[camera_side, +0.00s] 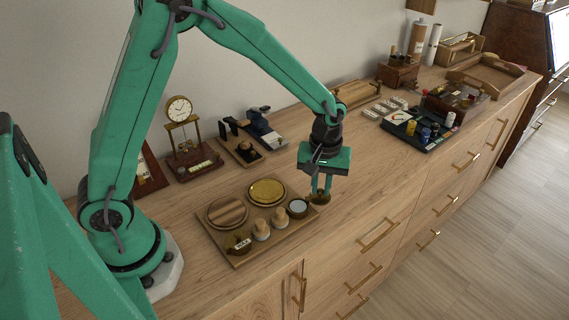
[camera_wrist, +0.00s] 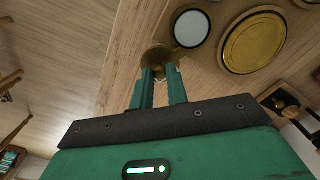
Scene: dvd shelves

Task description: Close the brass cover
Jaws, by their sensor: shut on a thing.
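A round brass case with a pale face (camera_side: 298,208) sits at the right edge of a wooden board; its face (camera_wrist: 191,29) also shows in the wrist view. The brass cover (camera_side: 320,198) stands open beside the case, to its right in the side view. In the wrist view the cover (camera_wrist: 157,54) is partly hidden by my fingers. My gripper (camera_side: 321,186) points down and is shut on the cover; its fingertips (camera_wrist: 161,72) meet the cover's edge.
A clock (camera_side: 181,130) and small stands are behind.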

